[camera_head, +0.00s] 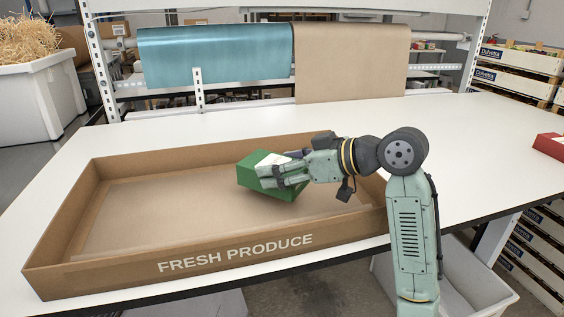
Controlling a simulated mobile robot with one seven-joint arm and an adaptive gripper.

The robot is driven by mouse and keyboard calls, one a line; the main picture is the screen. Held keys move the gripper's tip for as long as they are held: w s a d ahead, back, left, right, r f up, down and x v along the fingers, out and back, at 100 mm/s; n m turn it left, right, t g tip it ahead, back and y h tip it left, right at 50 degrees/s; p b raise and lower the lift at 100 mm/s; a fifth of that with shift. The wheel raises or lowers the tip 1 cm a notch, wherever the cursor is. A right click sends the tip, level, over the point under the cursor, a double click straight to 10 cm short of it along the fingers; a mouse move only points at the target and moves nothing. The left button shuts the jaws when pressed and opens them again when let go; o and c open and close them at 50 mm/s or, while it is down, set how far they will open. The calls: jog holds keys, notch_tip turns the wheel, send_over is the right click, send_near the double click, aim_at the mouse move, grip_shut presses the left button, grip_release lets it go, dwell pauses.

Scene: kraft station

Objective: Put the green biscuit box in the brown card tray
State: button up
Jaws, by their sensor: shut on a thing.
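The green biscuit box (248,178) is in the right half of the brown card tray (115,276), inside its outline in the head view. It looks tilted, with a pale patch on its upper face. My gripper (272,175) is shut on the box from the right, its fingers over the top and near side. I cannot tell whether the box touches the tray floor. The tray lies on the white table and has "FRESH PRODUCE" on its near wall. The rest of the tray floor is bare.
A red box (549,144) sits at the table's right edge. A white bin (470,285) stands below the front edge.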

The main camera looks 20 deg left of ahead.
jog(key=shift+f+b, duration=0.4)
jog(key=shift+f, duration=0.2)
jog(key=o, duration=1.3)
jog(key=shift+o, duration=0.2)
jog(key=shift+r+p, duration=0.4)
jog(key=shift+r, duration=0.15)
jog(key=b+v, duration=0.3)
jog(key=v, duration=0.9)
jog(key=shift+r, duration=0.1)
